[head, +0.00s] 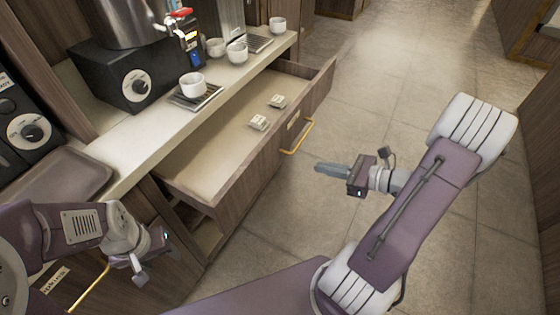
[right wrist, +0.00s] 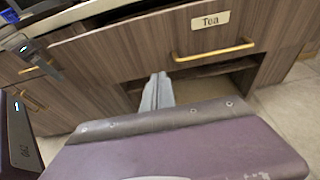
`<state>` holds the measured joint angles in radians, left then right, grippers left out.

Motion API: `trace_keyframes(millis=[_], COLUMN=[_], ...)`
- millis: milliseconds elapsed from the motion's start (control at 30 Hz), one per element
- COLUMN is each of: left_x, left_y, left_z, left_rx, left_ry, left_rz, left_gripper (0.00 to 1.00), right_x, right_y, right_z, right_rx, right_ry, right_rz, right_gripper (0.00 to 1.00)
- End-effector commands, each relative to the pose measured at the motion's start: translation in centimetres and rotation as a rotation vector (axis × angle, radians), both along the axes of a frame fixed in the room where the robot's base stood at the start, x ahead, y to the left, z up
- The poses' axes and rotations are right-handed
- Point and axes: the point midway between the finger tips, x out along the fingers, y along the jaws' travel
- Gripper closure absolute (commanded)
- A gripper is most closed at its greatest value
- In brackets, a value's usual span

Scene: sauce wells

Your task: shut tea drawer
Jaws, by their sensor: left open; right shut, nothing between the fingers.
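The tea drawer (head: 215,160) is pulled well out from under the counter in the head view. Two small pale packets lie in it, one nearer (head: 258,122) and one farther (head: 277,101). Its brass handle (head: 298,137) is on the wooden front. In the right wrist view the front carries a "Tea" label (right wrist: 210,21) above the handle (right wrist: 213,52). My right gripper (head: 318,168) is shut and empty, apart from the drawer front and facing it. My left gripper (head: 156,247) is low at the left by the cabinet; its fingertips are hard to see.
Cups (head: 193,85) stand on the counter (head: 140,135), one on a drip tray (head: 197,99). A dark machine with a knob (head: 138,87) is behind. A brown tray (head: 62,180) is at the near left. Tiled floor (head: 375,95) is free beyond the drawer.

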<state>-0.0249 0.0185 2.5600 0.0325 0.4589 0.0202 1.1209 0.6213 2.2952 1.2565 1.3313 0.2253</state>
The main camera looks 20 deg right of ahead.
Motion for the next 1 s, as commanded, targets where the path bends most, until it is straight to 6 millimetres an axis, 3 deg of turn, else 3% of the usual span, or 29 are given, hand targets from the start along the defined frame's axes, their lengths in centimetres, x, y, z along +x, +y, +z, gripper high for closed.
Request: trace_keyframes(millis=[467, 600, 1000], left_x=[0.0, 0.0, 0.0], left_y=[0.0, 0.0, 0.0], left_z=[-2.8, -3.2, -3.4], left_rx=[0.000, 0.000, 0.000], left_ry=[0.001, 0.001, 0.000], left_rz=[0.000, 0.000, 0.000], left_gripper=[0.45, 0.45, 0.45], right_x=[6.8, 8.6, 10.1], right_y=[6.1, 7.6, 8.7], right_z=[-3.1, -3.1, -2.9], right_rx=[-0.001, -0.004, -0.002], right_ry=[0.001, 0.000, 0.001], right_rz=[0.009, 0.007, 0.003], right_gripper=[1.00, 1.00, 1.00])
